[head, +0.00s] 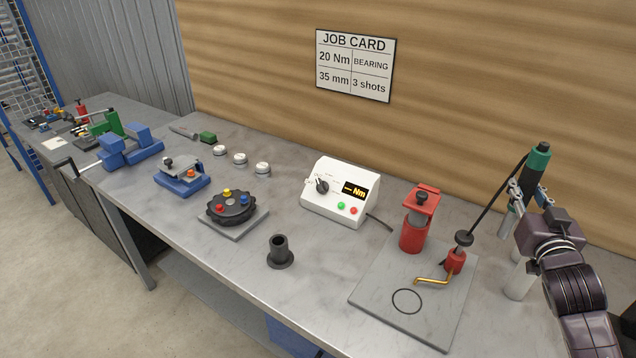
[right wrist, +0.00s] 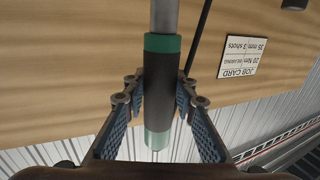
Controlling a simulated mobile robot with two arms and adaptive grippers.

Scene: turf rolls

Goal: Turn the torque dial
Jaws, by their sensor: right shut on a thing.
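A white control box (head: 336,192) stands on the bench in the head view, with a black dial knob (head: 321,186) on its left front. Its small dark display (head: 355,191) reads "Nm" in yellow, with no clear number that I can read. My right gripper (head: 531,190) is at the right of the bench, well away from the box, shut on an upright tool. The tool's black handle (right wrist: 158,85) with green bands lies between the fingers in the right wrist view; its grey shaft runs down below. My left gripper is not in view.
A red pump (head: 412,235) and a red fitting with a long black lever stand on a grey plate (head: 425,318) between the box and my right gripper. A black flanged bush (head: 280,252) and a black hand wheel (head: 231,207) stand left of it.

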